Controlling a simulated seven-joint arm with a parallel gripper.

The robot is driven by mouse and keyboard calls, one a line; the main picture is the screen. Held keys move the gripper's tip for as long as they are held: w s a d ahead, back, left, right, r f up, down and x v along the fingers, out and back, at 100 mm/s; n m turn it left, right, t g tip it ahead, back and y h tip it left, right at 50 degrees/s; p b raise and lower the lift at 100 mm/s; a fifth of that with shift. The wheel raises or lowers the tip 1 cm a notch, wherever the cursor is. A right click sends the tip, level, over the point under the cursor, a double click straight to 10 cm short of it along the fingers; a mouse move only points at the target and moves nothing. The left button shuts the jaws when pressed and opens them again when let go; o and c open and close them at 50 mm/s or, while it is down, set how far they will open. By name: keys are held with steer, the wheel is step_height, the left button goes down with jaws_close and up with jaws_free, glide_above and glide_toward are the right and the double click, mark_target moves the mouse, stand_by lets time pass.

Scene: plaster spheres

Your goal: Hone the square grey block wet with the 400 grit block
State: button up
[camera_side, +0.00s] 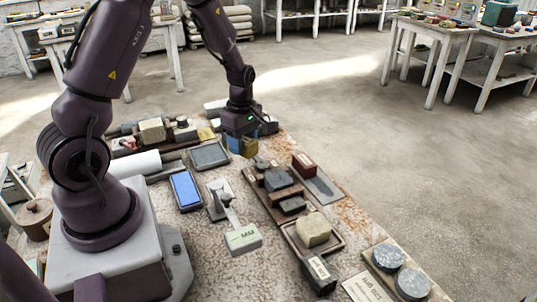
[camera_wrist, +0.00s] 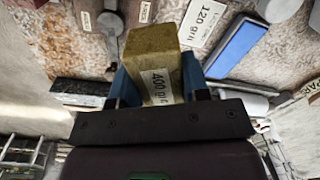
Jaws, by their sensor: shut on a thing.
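My gripper (camera_side: 241,144) is shut on the 400 grit block, above the far part of the bench in the side view. The block is olive-yellow (camera_wrist: 152,48), with a white "400 grit" label facing the wrist camera. It sits between the blue fingers of my gripper (camera_wrist: 158,78). In the side view, a dark grey block (camera_side: 278,180) rests on a brown wooden board (camera_side: 258,192), nearer the camera than my gripper. A smaller dark block (camera_side: 292,204) lies beside it. A flat grey square slab (camera_side: 210,155) lies left of my gripper. I cannot tell which is the square grey block.
A blue rectangular stone (camera_side: 187,191) and a stand with an "MM" label (camera_side: 243,238) lie on the bench. A cream block (camera_side: 313,230) sits in a brown tray. Two round grey discs (camera_side: 388,257) stand at the near right corner. A "120 grit" label (camera_wrist: 207,20) shows in the wrist view.

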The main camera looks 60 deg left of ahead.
mark_target(208, 155)
steer(key=s+a+f+n, duration=0.1)
steer(key=s+a, duration=0.1)
steer(key=a, duration=0.3)
steer(key=s+a+n, duration=0.2)
steer(key=a, duration=0.3)
steer(key=s+a+f+n, duration=0.1)
steer(key=s+a, duration=0.1)
steer(key=a, duration=0.3)
steer(key=shift+a+f, duration=0.1)
steer(key=shift+f, duration=0.2)
steer(key=shift+w+a, duration=0.1)
steer(key=shift+w, duration=0.1)
steer(key=shift+f, duration=2.85)
steer(key=shift+f, duration=0.6)
steer(key=shift+r, duration=3.55)
